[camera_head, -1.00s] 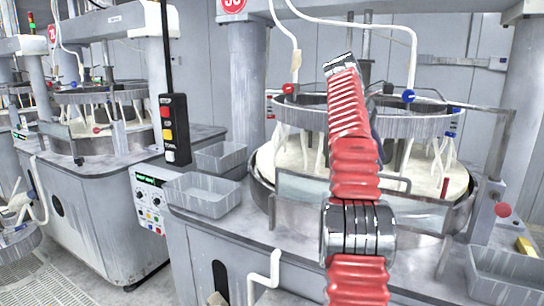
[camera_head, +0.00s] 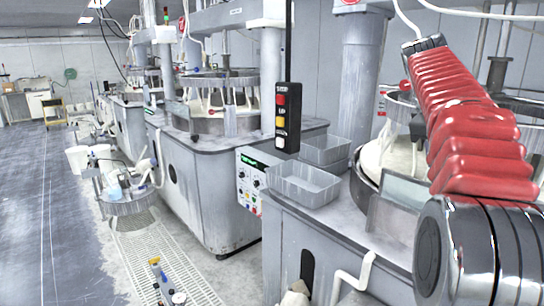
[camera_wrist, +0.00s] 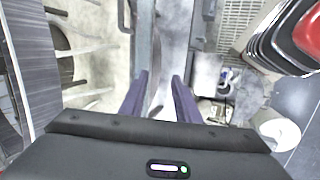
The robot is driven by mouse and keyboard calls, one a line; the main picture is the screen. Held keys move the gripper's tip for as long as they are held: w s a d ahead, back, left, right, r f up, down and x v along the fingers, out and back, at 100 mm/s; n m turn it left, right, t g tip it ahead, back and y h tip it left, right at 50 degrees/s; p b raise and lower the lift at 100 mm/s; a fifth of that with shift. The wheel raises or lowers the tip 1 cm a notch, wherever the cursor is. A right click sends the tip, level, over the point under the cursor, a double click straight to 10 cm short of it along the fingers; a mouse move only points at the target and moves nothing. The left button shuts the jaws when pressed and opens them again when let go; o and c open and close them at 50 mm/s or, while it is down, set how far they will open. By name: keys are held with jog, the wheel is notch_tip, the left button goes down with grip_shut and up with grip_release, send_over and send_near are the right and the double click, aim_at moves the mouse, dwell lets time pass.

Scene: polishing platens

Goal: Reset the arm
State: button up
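My arm shows in the head view at the right, in a ribbed red sleeve with dark and chrome joints, raised in front of the nearest polishing machine (camera_head: 330,243). My gripper is out of sight in that view. In the wrist view, my gripper (camera_wrist: 160,80) has its two dark purple fingers apart, with nothing between them. Part of the red sleeve and a chrome joint also shows at the top right of the wrist view.
Two grey trays (camera_head: 302,189) (camera_head: 326,150) sit on the machine's left corner. A hanging button box (camera_head: 287,117) is close by. Another polishing machine (camera_head: 212,185) stands farther left. Open grey floor (camera_head: 45,220) lies at the left, beside a grating (camera_head: 160,262).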

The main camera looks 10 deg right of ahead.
jog(key=s+a+f+m+t+y, duration=0.1)
jog(key=s+a+f, duration=0.15)
jog(key=a, duration=0.55)
jog(key=s+a+f+t, duration=0.1)
jog(key=a+f, duration=0.2)
jog(key=a, duration=0.4)
jog(key=s+a+f+m+t+y, duration=0.1)
jog(key=s+a+f, duration=0.15)
jog(key=a, duration=0.55)
jog(key=s+a+f+m+t+y, duration=0.1)
jog(key=s+a+f, duration=0.4)
jog(key=f, duration=0.3)
jog(key=s+a+f+m+t+y, duration=0.1)
jog(key=s+a+f+y, duration=0.1)
jog(key=s+a+f, duration=0.4)
notch_tip(320, 180, down, 2)
jog(key=a, duration=0.2)
jog(key=shift+s+a, duration=0.15)
jog(key=shift+a, duration=0.15)
